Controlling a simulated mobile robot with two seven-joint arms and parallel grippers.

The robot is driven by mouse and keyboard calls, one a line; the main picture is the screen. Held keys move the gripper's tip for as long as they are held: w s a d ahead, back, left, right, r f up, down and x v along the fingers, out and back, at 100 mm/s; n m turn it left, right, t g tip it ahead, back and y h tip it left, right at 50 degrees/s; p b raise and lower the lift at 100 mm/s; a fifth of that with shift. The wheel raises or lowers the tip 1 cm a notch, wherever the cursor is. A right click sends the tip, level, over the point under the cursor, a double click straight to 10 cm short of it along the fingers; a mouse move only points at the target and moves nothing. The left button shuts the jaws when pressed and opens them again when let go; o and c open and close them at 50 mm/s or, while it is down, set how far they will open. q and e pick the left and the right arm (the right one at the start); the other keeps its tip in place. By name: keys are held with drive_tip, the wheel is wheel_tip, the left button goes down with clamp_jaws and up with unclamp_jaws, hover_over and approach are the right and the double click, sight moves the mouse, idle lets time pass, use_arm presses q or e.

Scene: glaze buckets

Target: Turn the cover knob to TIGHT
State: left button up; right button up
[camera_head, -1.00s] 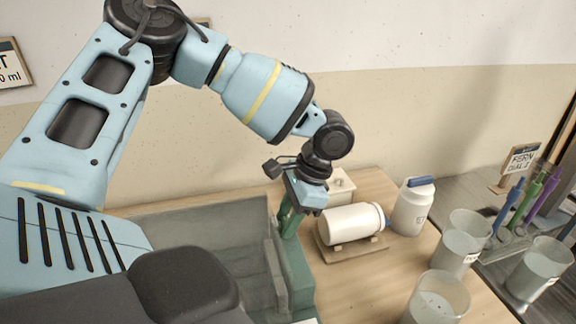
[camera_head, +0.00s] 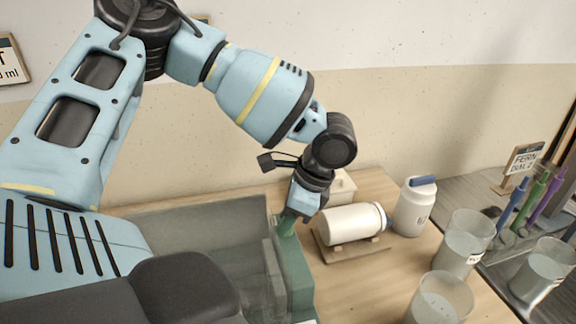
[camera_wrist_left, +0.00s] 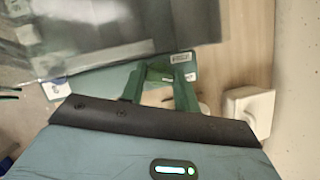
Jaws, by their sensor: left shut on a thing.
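The green panel also shows in the wrist view, with small white labels (camera_wrist_left: 181,57). My right gripper is not in view.
A white bottle lies on a wooden cradle (camera_head: 355,250) right of the panel. A white box (camera_head: 342,187) stands behind it, and a blue-capped jar (camera_head: 413,208) to its right. Clear buckets (camera_head: 465,242) stand at the right. A sign (camera_head: 523,158) and coloured-handled tools stand farther right.

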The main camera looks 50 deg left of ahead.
use_arm(q)
drive_tip(key=shift+m+t+y, duration=0.5)
drive_tip(key=shift+m+t, duration=0.2)
drive_tip(key=shift+m, duration=1.4)
drive_tip(key=o, duration=1)
drive_tip(key=shift+d, duration=0.1)
drive_tip(key=shift+s, duration=0.1)
